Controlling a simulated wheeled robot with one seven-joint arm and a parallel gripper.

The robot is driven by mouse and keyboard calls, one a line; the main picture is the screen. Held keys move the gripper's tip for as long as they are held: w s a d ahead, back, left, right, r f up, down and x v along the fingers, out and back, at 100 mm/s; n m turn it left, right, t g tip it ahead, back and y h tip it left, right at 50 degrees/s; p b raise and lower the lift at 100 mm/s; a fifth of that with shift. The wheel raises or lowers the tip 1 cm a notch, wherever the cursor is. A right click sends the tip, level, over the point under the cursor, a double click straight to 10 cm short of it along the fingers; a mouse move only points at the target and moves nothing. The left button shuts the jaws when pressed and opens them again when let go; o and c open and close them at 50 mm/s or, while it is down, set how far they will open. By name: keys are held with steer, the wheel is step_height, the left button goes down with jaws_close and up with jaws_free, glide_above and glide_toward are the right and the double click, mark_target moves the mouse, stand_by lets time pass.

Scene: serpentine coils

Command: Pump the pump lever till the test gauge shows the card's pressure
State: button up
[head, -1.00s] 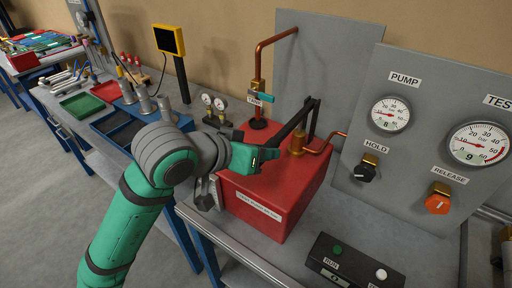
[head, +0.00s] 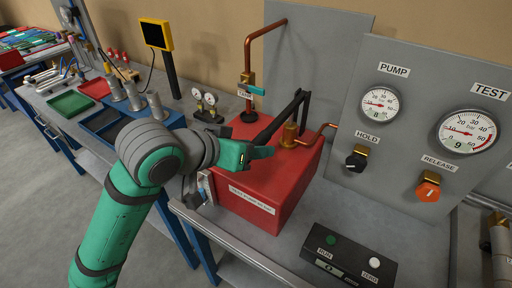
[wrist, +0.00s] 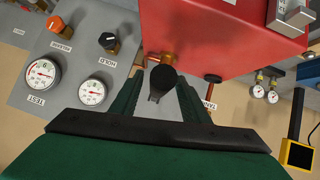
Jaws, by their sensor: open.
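The black pump lever (head: 283,117) slopes down and left from its pivot over the red pump box (head: 285,182). My gripper (head: 262,152) is at the lever's lower end. In the wrist view the round black lever end (wrist: 162,80) lies between the open fingers of my gripper (wrist: 160,92); I cannot tell whether they touch it. The TEST gauge (head: 467,132) has its needle low on the left part of the dial and a figure that looks like 9. The PUMP gauge (head: 380,104) shows a similar low needle. I cannot pick out a pressure card.
The black HOLD knob (head: 356,160) and orange RELEASE knob (head: 429,188) are on the grey panel. A copper pipe with a teal TANK valve (head: 256,90) rises behind the box. A black RUN and ZERO button box (head: 348,258) stands at the front right. Small gauges (head: 204,99) stand left.

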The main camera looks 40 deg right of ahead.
steer(key=v, duration=0.9)
steer(key=shift+a+r, duration=0.2)
steer(key=shift+a, duration=0.05)
steer(key=shift+s, duration=0.1)
